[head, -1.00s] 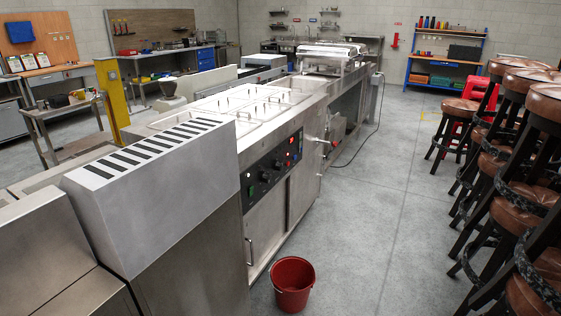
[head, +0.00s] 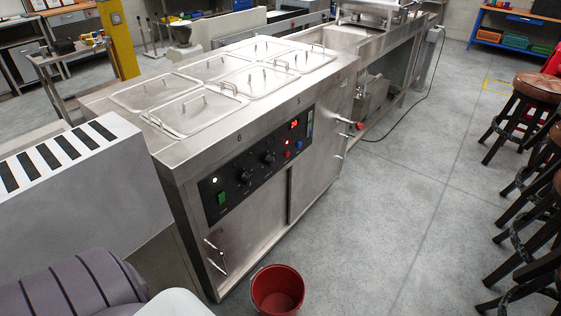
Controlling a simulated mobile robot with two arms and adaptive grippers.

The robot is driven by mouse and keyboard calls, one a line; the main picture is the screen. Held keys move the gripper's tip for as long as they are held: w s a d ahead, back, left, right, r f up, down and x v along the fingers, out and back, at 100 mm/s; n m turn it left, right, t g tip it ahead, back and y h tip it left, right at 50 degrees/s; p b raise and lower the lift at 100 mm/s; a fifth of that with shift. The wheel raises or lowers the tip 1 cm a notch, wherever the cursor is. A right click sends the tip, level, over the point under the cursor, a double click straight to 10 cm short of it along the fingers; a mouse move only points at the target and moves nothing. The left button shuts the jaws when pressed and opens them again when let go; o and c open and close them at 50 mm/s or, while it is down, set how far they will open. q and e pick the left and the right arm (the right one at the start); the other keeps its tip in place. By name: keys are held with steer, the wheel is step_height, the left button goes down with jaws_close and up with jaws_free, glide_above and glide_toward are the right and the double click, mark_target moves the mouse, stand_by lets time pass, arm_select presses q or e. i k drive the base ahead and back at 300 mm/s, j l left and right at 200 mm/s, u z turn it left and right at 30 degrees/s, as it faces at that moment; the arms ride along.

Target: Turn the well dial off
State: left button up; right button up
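The well unit is a steel counter (head: 310,190) with several lidded wells on top, in the middle of the head view. Its black control panel (head: 258,163) faces front right. Two dark round dials sit on it: a left dial (head: 246,176) and a right dial (head: 269,158). A green switch (head: 222,197), small lit lamps and a red digital display (head: 294,124) are on the same panel. I cannot read the dial settings. Neither of my grippers is in view.
A red bucket (head: 277,290) stands on the floor close to the counter's front. Bar stools (head: 525,105) line the right side. A vented steel unit (head: 80,180) stands at left. The floor (head: 400,220) between counter and stools is clear. A cable lies farther back.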

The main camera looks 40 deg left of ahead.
mark_target(247, 178)
steer(key=i+l+u, duration=0.15)
steer(key=i+u, duration=0.35)
steer(key=i+l+u, duration=0.5)
steer(key=i+j, duration=0.05)
steer(key=j, duration=0.05)
